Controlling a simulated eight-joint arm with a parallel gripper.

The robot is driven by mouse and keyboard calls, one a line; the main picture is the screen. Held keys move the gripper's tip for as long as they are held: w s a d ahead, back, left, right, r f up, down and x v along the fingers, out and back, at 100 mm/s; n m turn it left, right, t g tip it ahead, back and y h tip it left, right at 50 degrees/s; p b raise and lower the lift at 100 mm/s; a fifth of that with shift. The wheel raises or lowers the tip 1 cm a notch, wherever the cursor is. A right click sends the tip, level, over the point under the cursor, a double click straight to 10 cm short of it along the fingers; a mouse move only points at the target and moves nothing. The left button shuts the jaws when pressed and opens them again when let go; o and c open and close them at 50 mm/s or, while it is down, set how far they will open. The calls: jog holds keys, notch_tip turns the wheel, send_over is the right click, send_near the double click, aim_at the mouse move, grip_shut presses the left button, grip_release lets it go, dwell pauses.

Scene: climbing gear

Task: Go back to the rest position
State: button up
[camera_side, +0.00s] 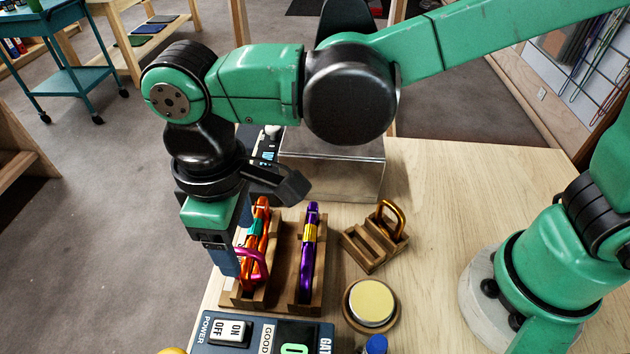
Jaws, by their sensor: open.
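My green arm reaches in from the right across the top of the table. My gripper (228,262) points down at the table's left side, beside the left slot of a wooden rack (282,275). It is open. One finger shows in front of the rack; the other is not clearly visible. An orange carabiner (261,218) with a teal sleeve stands in the left slot, with a pink piece (255,262) low at its front near the fingertips. I cannot tell whether the finger touches the pink piece. A purple carabiner (308,262) with a yellow sleeve stands in the right slot.
A smaller wooden rack (368,250) holds a bronze carabiner (392,215). A round dish with a yellow disc (371,302) lies nearer. A control box with switches (229,332) is at the front edge. A clear box (335,165) stands behind. The table's right middle is bare.

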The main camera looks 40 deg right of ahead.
jog(key=shift+r, duration=0.2)
jog(key=shift+s+a, duration=1.4)
jog(key=shift+s, duration=0.05)
notch_tip(320, 180, up, 8)
dwell(0.5)
jog(key=shift+w+d, duration=0.1)
